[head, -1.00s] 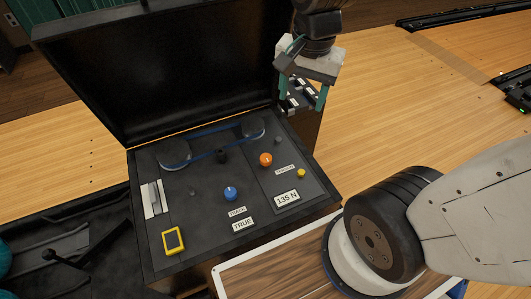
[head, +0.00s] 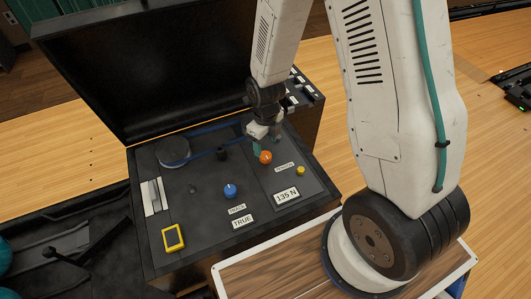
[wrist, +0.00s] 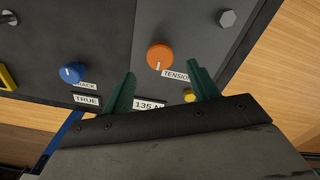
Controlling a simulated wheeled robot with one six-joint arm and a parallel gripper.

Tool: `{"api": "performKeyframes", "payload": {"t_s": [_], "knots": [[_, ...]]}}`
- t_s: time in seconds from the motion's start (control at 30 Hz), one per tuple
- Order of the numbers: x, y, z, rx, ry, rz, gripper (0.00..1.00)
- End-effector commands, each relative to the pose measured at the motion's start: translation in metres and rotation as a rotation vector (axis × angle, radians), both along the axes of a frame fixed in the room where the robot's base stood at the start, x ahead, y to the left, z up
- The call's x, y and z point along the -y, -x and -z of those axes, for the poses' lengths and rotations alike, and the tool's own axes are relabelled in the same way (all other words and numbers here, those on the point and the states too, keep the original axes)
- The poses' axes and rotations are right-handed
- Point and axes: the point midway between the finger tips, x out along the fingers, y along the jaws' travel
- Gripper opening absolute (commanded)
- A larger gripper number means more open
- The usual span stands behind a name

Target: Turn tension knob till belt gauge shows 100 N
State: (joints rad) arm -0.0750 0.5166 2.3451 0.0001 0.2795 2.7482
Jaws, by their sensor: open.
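The orange tension knob (head: 265,157) stands on the dark panel of the open case. It also shows in the wrist view (wrist: 160,56), with a white pointer mark and a "TENSION" label (wrist: 175,75) beside it. The belt gauge (head: 286,195) reads 135 N; in the wrist view its label (wrist: 149,104) is partly covered by my gripper. My gripper (wrist: 160,82) is open, its two green fingers spread on either side of the line to the knob. The knob lies just beyond the fingertips in that view, and I see no contact. In the head view the gripper (head: 264,146) is close to the knob.
A blue knob (head: 230,191) labelled TRACK, with a TRUE readout (head: 243,222), stands left of the gauge. A small yellow knob (head: 300,170) is right of the orange one. A blue belt (head: 207,154) runs along the back, below the raised black lid (head: 150,70).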

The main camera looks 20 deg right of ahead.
Motion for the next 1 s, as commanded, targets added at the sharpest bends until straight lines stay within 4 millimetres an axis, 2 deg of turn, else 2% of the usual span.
{"api": "performKeyframes", "payload": {"t_s": [0.1, 0.3, 0.47, 0.73, 0.77, 0.9, 1.0], "knots": [[0.0, 0.001, 0.021, -0.004, 0.0, -0.001, 0.59], [0.0, 0.0, 0.047, -0.002, 0.0, -0.002, 0.59], [0.0, 0.0, 0.057, -0.001, 0.0, -0.002, 0.59], [0.0, 0.0, 0.058, 0.0, 0.0, -0.003, 0.59], [0.0, 0.0, 0.058, 0.0, 0.0, -0.003, 0.54], [0.0, 0.0, 0.058, 0.0, 0.0, -0.003, 0.15], [0.0, 0.0, 0.058, 0.0, 0.0, -0.003, 0.15]]}}
